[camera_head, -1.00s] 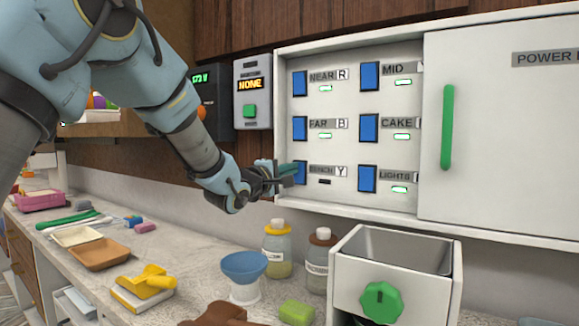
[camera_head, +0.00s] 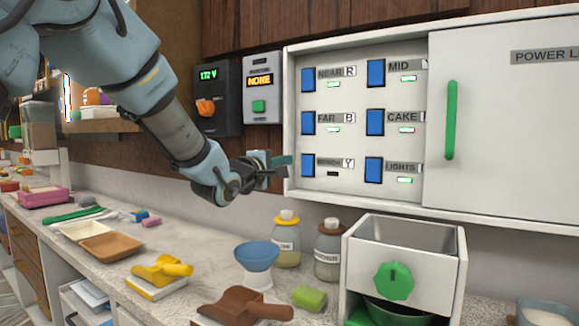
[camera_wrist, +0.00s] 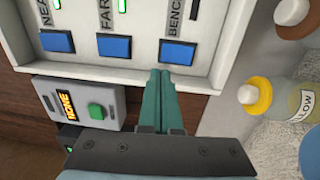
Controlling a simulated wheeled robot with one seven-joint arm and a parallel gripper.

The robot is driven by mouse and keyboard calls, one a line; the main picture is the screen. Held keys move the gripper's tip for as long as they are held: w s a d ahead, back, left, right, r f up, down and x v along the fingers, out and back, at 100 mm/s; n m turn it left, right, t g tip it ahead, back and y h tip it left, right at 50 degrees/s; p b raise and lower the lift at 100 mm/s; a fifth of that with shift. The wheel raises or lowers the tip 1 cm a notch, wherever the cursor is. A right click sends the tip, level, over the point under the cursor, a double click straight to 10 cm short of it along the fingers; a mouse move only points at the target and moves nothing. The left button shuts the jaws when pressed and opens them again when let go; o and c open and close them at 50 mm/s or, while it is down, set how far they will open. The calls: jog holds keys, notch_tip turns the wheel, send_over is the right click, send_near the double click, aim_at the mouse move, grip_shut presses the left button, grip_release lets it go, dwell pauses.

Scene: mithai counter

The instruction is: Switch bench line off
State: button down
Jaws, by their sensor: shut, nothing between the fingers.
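The power panel (camera_head: 345,189) is a white wall cabinet with blue rocker switches in two columns. The bench switch (camera_head: 308,165) is the lowest of the left column, beside its BENCH label marked Y. The small indicator (camera_head: 333,174) under that label is dark, while the other indicators are lit green. The bench switch also shows in the wrist view (camera_wrist: 178,52). My gripper (camera_head: 284,161) is shut and empty, just left of the bench switch at the cabinet's left edge. In the wrist view its teal fingertips (camera_wrist: 160,76) are close below the switch; I cannot tell whether they touch the cabinet.
A display box with a green button (camera_head: 258,106) and a dark voltage box (camera_head: 207,108) hang left of the panel. The panel's sliding door (camera_head: 500,130) covers its right side. Jars (camera_head: 287,245), a blue funnel (camera_head: 257,257) and a white dispenser (camera_head: 365,270) stand on the counter below.

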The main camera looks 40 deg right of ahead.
jog(key=b+v, duration=0.1)
jog(key=v, duration=0.5)
jog(key=shift+s+a+r, duration=0.2)
jog(key=shift+a+r, duration=0.05)
jog(key=shift+r, duration=0.3)
jog(key=w+a+f+t+y, duration=0.2)
jog(key=w+a+f+y, duration=0.5)
jog(key=a, duration=0.6)
jog(key=w+a+f+t+y, duration=0.2)
jog(key=w+a+f+y, duration=0.3)
jog(key=w+a+f, duration=0.6)
jog(key=s+a+f+m+g+y, duration=0.1)
jog(key=s+a+f+g+y, duration=0.15)
jog(key=a, duration=0.65)
jog(key=s+a+f+m+g+y, duration=0.15)
jog(key=s+a+f, duration=0.25)
jog(key=a, duration=0.5)
jog(key=s+a+f+m+g+y+p, duration=0.1)
jog(key=s+a+f+g+y, duration=0.1)
jog(key=s+a, duration=0.7)
jog(key=shift+s+f+m+g, duration=0.35)
jog(key=shift+s+f+g, duration=0.25)
jog(key=shift+f, duration=0.35)
jog(key=shift+w+d, duration=0.1)
